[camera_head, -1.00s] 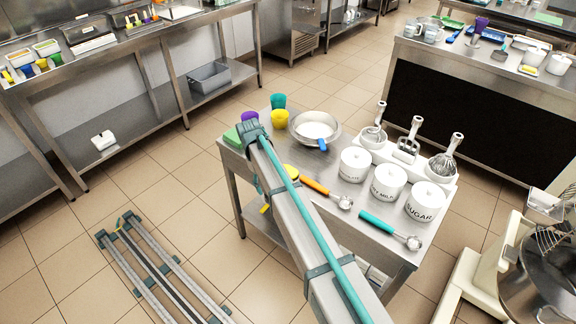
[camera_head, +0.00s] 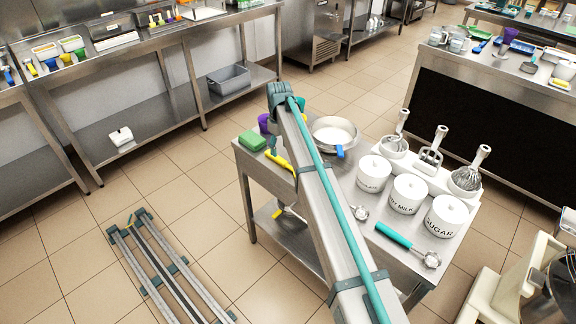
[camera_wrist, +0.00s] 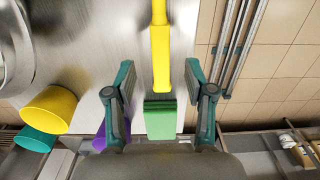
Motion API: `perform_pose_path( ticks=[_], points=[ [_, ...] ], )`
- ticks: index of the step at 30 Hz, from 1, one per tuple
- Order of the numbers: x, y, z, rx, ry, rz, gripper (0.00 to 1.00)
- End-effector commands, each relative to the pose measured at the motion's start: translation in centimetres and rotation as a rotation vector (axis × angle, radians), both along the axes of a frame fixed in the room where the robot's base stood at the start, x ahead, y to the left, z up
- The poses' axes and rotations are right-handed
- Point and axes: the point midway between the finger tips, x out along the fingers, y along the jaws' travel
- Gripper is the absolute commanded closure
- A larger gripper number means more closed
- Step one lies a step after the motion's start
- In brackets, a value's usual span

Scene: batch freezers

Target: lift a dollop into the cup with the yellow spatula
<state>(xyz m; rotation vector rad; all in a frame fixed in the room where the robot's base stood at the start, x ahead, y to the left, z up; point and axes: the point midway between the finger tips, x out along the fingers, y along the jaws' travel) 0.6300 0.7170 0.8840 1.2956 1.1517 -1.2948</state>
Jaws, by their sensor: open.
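The yellow spatula (camera_head: 280,160) lies on the steel table, partly behind my arm in the head view. In the wrist view its yellow handle (camera_wrist: 161,62) runs down between the fingers of my gripper (camera_wrist: 159,80), which is open and apart from it on both sides. A metal bowl (camera_head: 318,127) holds a white mass (camera_head: 335,135); a blue item (camera_head: 340,151) is at its front rim. A purple cup (camera_head: 264,123) and a teal cup (camera_wrist: 36,139) stand near a yellow cup (camera_wrist: 48,110). My gripper is hidden in the head view.
A green sponge (camera_head: 252,141) lies by the handle's end, also seen in the wrist view (camera_wrist: 160,118). White canisters (camera_head: 408,193), a whisk stand (camera_head: 430,165) and a teal-handled scoop (camera_head: 405,243) occupy the table's right side.

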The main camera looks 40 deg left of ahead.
Motion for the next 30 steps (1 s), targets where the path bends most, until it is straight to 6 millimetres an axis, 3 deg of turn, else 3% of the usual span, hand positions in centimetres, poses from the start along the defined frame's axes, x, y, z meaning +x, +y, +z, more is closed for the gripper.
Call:
perform_pose_path(
  ticks=[14,21,23,30],
  points=[
    [-0.2,-0.6,-4.9,-0.001,0.001,-0.001,0.46],
    [-0.2,-0.6,-5.3,0.0,0.0,-0.001,0.46],
    [-0.2,-0.6,-5.3,0.0,0.0,-0.001,0.53],
    [-0.2,-0.6,-5.3,-0.001,0.0,-0.001,0.93]
  ],
)
